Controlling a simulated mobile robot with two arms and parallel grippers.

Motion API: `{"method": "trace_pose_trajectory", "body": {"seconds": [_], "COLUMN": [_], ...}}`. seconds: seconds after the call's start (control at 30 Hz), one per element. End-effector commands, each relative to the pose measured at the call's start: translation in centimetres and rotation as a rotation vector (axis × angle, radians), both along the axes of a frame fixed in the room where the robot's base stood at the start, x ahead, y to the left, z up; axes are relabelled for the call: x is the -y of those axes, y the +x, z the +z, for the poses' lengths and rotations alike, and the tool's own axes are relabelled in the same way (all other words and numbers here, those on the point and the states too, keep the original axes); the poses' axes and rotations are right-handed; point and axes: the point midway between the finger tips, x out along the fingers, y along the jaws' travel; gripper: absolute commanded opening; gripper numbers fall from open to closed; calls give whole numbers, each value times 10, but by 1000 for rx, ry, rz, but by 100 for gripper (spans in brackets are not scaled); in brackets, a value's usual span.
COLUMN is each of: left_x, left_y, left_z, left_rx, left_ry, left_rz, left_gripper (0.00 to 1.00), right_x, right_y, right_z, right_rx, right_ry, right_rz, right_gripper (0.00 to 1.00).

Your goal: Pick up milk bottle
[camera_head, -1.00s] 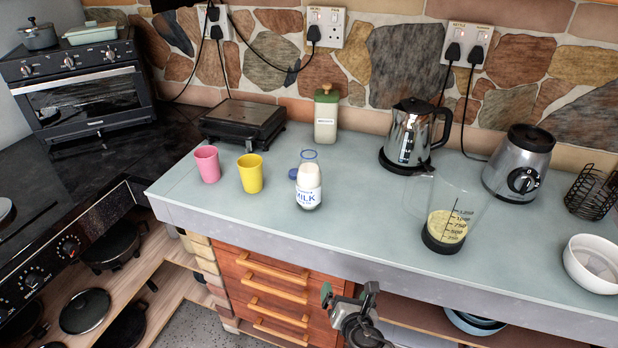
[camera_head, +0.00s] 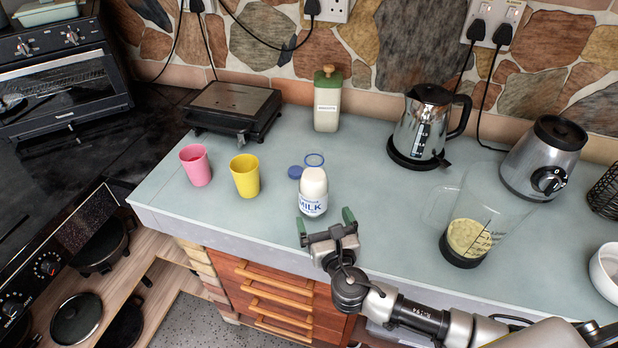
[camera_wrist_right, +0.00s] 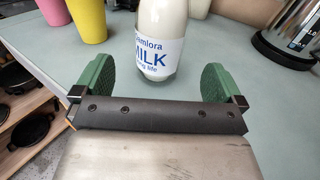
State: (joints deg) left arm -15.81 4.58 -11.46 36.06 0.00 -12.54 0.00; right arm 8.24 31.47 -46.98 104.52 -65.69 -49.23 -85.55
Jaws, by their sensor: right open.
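The milk bottle (camera_head: 313,190) stands upright on the pale counter near its front edge. It is clear glass full of white milk with a blue and white MILK label, and its top looks open. A blue cap (camera_head: 295,172) lies on the counter beside it. My right gripper (camera_head: 324,222) is open at the counter's front edge, just in front of the bottle. In the right wrist view the bottle (camera_wrist_right: 160,40) stands ahead, between the lines of the two green fingers (camera_wrist_right: 158,82), with no finger visibly touching it. My left gripper is out of view.
A pink cup (camera_head: 196,166) and a yellow cup (camera_head: 245,177) stand left of the bottle. Behind are a black appliance (camera_head: 233,108) and a green-lidded canister (camera_head: 327,100). A kettle (camera_head: 420,125), a measuring jug (camera_head: 480,215) and a blender (camera_head: 545,160) stand right.

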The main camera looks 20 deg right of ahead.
Motion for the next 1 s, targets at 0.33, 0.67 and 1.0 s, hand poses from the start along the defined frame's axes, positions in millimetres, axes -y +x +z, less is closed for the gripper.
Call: {"method": "trace_pose_trajectory", "body": {"seconds": [0.33, 0.67, 1.0], "left_x": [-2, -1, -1], "left_y": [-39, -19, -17], "left_z": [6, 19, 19], "left_rx": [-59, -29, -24], "left_ry": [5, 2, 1], "left_rz": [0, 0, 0], "left_gripper": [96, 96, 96], "right_x": [1, 4, 5], "right_y": [48, 84, 101], "right_z": [1, 1, -2], "right_rx": [1, 1, -1], "right_ry": [0, 1, 1], "right_rz": [0, -1, 0], "right_gripper": [100, 100, 100]}}
